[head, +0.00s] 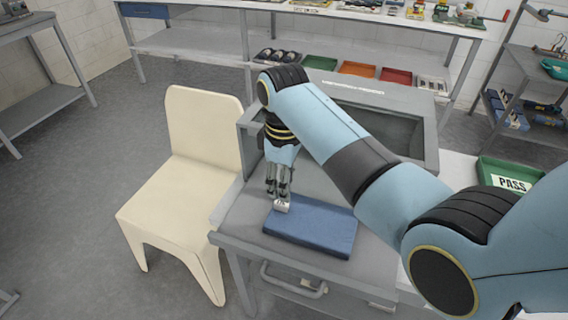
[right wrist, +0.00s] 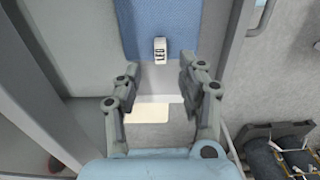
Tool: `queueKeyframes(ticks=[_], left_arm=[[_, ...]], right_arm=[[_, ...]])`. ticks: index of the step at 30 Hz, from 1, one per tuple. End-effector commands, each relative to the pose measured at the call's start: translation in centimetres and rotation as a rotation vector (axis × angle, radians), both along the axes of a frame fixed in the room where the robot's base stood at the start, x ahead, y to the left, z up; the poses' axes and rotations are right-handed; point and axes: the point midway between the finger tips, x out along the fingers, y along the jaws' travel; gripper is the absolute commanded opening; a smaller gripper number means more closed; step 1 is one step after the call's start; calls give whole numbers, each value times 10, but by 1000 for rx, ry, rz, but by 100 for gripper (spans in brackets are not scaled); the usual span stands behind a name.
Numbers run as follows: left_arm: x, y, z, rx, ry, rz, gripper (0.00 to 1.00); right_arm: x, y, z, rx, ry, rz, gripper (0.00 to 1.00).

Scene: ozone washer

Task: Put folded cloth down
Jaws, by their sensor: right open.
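The folded cloth (head: 318,230) is a flat blue pad lying on the grey bench surface (head: 240,212) in front of the washer basin. A small white tag (right wrist: 160,50) with dark lettering sits at the cloth's near edge in the right wrist view. My right gripper (head: 278,195) is over the cloth's left end, by the tag. In the right wrist view its two fingers (right wrist: 158,78) stand apart with the tag just beyond them, and nothing is gripped. Whether the fingertips touch the cloth cannot be told. My left gripper is not in view.
A cream chair (head: 200,130) stands close on the left of the bench. The grey basin (head: 425,172) is behind the cloth, partly hidden by my right arm. A green PASS tray (head: 483,172) is at the right. A shelf with coloured trays (head: 357,69) stands at the back.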

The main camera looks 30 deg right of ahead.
Motion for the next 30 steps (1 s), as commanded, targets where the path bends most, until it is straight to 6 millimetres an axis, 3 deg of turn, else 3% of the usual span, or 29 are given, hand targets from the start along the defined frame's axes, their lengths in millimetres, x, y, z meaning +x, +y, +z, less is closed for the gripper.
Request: queueKeyframes(ticks=[3, 9, 30], left_arm=[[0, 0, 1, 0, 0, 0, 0], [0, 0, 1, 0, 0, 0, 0], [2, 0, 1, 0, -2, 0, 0]], right_arm=[[1, 0, 25, 0, -4, 0, 40], [0, 0, 50, 0, 0, 0, 40], [0, 0, 54, 0, 1, 0, 40]])
